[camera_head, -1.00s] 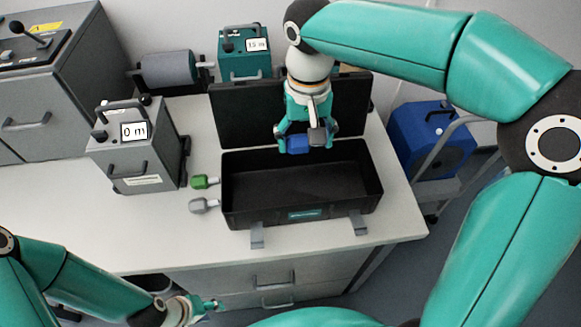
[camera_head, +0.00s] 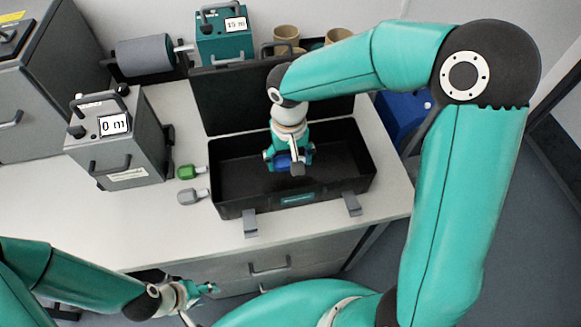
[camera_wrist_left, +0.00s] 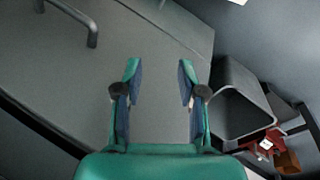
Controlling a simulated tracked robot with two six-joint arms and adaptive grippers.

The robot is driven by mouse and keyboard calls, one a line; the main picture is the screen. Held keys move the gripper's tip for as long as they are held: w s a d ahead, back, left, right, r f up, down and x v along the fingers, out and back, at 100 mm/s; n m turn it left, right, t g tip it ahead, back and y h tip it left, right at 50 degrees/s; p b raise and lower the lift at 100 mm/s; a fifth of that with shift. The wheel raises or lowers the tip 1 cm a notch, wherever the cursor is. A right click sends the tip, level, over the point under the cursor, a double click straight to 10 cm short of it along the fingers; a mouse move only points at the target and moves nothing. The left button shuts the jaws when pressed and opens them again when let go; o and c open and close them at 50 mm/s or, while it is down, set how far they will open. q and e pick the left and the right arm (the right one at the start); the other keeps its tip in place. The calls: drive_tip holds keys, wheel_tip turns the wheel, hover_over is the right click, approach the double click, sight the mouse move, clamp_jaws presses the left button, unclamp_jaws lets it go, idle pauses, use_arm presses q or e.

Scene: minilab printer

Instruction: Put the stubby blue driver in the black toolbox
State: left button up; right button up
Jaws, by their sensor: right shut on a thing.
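The black toolbox (camera_head: 240,212) stands open on the white bench with its lid tilted up at the back. My right gripper (camera_head: 290,166) is inside the toolbox opening, near its middle, pointing down. It is shut on the stubby blue driver (camera_head: 284,161), whose blue handle shows between the fingers. I cannot tell whether the driver touches the toolbox floor. My left gripper (camera_head: 205,290) is low in front of the bench, away from the toolbox. In the left wrist view its two fingers (camera_wrist_left: 158,85) are apart with nothing between them.
A green driver (camera_head: 187,172) and a grey driver (camera_head: 189,196) lie left of the toolbox. A grey box marked 0 m (camera_head: 115,150) stands further left. A teal box marked 15 m (camera_head: 222,40) and a grey roll (camera_head: 145,56) are behind. The bench front is clear.

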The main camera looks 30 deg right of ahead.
sight(290, 176)
drive_tip(key=shift+f, duration=2.2)
drive_tip(key=shift+f, duration=0.15)
drive_tip(key=o, duration=1.1)
drive_tip(key=shift+o, duration=0.2)
